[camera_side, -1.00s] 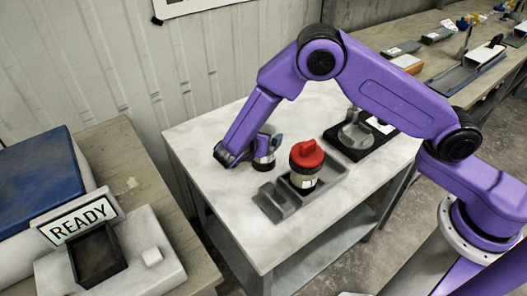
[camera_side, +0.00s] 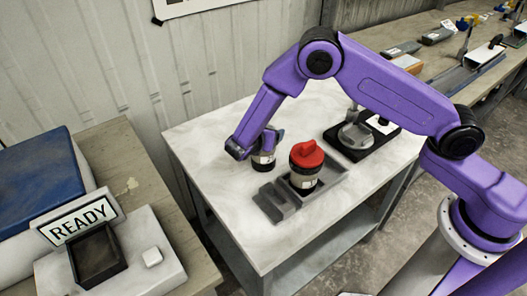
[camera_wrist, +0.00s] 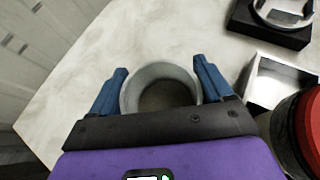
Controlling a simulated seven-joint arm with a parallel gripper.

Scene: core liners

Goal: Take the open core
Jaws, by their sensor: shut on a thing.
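The open core (camera_side: 263,158) is a short pale cylinder with a dark lower band, standing upright on the white table left of the red-capped core. In the wrist view its round open top (camera_wrist: 160,72) faces the camera and shows a dark hollow inside. My gripper (camera_side: 264,143) is shut on it. In the wrist view the blue fingers of my gripper (camera_wrist: 160,85) lie on either side of its wall. The core looks to be at table level; any small gap under it cannot be told.
A core with a red cap (camera_side: 306,165) stands in a grey holder (camera_side: 327,183) close to the right. A black fixture with a grey ring (camera_side: 356,137) is behind it. At the left is a READY sign (camera_side: 82,221) by an open black box (camera_side: 97,256). The table's left front is clear.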

